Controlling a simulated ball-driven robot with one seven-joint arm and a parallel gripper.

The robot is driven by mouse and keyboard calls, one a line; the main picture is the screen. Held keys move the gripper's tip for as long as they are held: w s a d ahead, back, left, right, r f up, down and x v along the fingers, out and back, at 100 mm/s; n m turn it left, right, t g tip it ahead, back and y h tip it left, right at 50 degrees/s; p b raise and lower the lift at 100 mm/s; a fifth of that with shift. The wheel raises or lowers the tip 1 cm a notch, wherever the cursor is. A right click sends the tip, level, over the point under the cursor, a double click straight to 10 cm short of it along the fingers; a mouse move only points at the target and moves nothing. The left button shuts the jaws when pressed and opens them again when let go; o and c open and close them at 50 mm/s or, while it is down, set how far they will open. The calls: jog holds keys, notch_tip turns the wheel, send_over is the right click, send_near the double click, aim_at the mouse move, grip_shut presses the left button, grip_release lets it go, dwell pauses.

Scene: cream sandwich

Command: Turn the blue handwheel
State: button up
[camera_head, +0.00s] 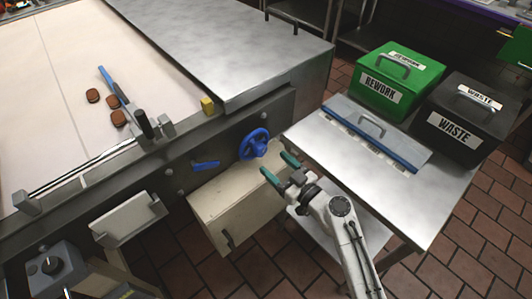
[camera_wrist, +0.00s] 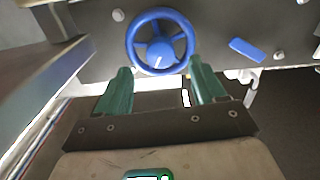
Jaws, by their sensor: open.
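The blue handwheel (camera_head: 254,144) is mounted on the dark side panel of the conveyor machine. In the wrist view the handwheel (camera_wrist: 160,40) shows face-on at the top, with spokes, a hub and a pale mark low on the hub. My gripper (camera_head: 279,167) has green fingers and is just to the lower right of the wheel in the head view. In the wrist view my gripper (camera_wrist: 160,75) is open, with one finger below each side of the wheel. Nothing is between the fingers. I cannot tell whether a fingertip touches the rim.
A blue lever (camera_head: 206,165) sits left of the wheel on the panel. A beige box (camera_head: 225,205) is below it. Brown biscuits (camera_head: 118,118) lie on the belt.

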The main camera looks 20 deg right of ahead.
aim_at(263, 154)
jog(key=shift+p+x, duration=0.3)
jog(key=shift+x, duration=2.25)
jog(key=shift+c, duration=0.3)
jog(key=c, duration=1)
jog(key=shift+m, duration=0.4)
